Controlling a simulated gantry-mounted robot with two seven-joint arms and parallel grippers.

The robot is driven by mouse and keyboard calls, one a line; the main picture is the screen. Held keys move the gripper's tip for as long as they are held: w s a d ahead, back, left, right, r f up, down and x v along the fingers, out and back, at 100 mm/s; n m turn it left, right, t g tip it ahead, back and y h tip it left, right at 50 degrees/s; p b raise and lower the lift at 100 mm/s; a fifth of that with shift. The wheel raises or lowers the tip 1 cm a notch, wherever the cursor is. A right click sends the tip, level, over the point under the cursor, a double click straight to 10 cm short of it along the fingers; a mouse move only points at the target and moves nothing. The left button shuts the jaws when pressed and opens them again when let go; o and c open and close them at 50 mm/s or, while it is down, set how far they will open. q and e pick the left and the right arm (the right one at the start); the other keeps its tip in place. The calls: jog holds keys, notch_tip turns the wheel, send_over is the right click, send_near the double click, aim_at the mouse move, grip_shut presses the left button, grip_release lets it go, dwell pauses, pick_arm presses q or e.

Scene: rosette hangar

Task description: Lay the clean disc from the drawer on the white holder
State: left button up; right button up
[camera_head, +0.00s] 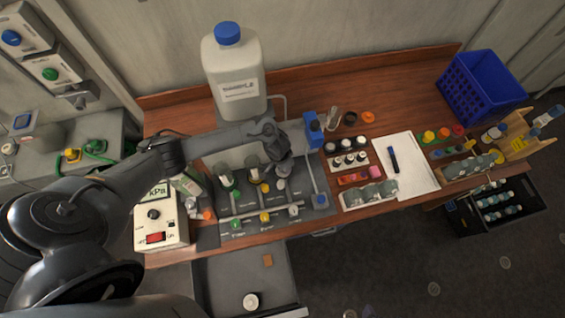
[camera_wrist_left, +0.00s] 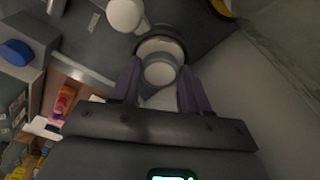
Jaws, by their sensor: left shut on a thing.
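My left gripper (camera_head: 282,168) is over the right-hand station of the grey valve rack (camera_head: 235,209). In the left wrist view its two fingers (camera_wrist_left: 160,92) are shut on a round pale piece (camera_wrist_left: 160,73) with a dark rim. I cannot tell whether this is the disc, a cup or the holder. A white round part (camera_head: 280,184) shows just below the gripper at that station. My right gripper is out of view.
A white jug with a blue cap (camera_head: 235,75) stands behind the rack. A kPa meter box (camera_head: 160,222) is left of it. Vial racks (camera_head: 346,160), a white sheet (camera_head: 405,165) and a blue crate (camera_head: 485,85) fill the right side.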

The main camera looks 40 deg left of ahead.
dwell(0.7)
pick_arm(q)
jog(key=shift+p, duration=0.4)
jog(key=shift+p, duration=0.3)
dwell(0.5)
dwell(0.7)
jog(key=shift+f, duration=0.25)
dwell(0.6)
jog(key=shift+p, duration=0.3)
dwell(0.5)
